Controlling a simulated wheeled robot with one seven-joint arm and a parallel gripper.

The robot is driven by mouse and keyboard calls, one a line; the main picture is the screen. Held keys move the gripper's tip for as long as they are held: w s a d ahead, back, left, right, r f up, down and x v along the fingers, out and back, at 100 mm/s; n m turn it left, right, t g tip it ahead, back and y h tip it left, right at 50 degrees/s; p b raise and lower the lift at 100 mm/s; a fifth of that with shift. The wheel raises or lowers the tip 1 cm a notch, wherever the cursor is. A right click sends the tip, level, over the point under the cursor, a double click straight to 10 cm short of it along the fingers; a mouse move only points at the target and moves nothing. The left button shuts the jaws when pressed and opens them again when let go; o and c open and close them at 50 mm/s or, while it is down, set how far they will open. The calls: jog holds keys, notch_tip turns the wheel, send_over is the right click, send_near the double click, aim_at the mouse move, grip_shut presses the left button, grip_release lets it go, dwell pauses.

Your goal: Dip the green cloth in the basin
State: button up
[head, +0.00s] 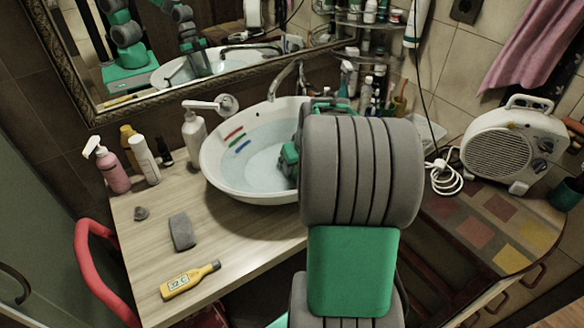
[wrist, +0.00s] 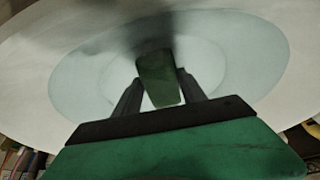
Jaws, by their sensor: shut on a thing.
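The white oval basin (head: 213,163) stands on the wooden counter and holds pale, clear water (head: 262,150). In the wrist view the basin (wrist: 30,60) fills most of the picture. My gripper (wrist: 160,77) is over the inside of the basin, its two dark fingers shut on the green cloth (wrist: 157,88). The cloth is a small dark green piece that sticks out beyond the fingertips. I cannot tell whether it touches the water. In the head view my arm covers the basin's right side and hides most of the gripper and the cloth.
On the counter are a grey cloth (head: 182,232), a yellow thermometer (head: 190,281) and a small grey stone-like piece (head: 141,213). Bottles, including a pink one (head: 113,170), stand left of the basin. A white heater (head: 506,148) stands at right. A tap (head: 283,80) rises behind the basin.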

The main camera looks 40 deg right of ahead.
aim_at(295, 168)
jog(key=shift+d, duration=0.3)
jog(key=shift+a, duration=0.1)
jog(key=shift+a, duration=0.5)
jog(key=shift+r, duration=0.1)
notch_tip(295, 168, up, 11)
jog(key=p, duration=0.6)
jog(key=shift+p, duration=0.4)
dwell(0.7)
jog(key=shift+r+p, duration=0.85)
jog(key=shift+r, duration=0.6)
